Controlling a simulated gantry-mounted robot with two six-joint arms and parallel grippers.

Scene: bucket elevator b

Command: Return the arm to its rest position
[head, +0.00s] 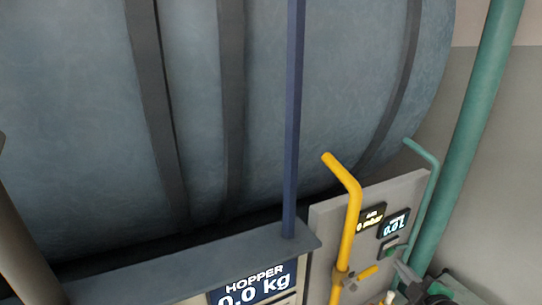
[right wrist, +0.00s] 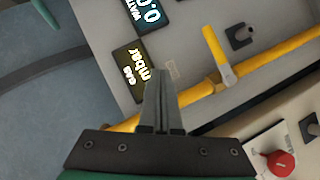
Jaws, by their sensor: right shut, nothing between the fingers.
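My right gripper (head: 404,272) shows small at the lower right of the head view, near the grey panel (head: 325,222) and the yellow pipe (head: 351,215). In the right wrist view its two fingers (right wrist: 161,78) are together with nothing between them. They overlap the yellow pipe (right wrist: 198,92) in the picture; I cannot tell whether they touch it. A yellow valve lever (right wrist: 217,52) on that pipe stands clear of the fingers. My left gripper is not in view.
A large blue-grey drum (head: 85,110) with dark bands fills the upper head view. A blue post (head: 293,120) and green pipes (head: 475,120) stand nearby. A red knob (right wrist: 281,163) sits at the wrist view's lower right.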

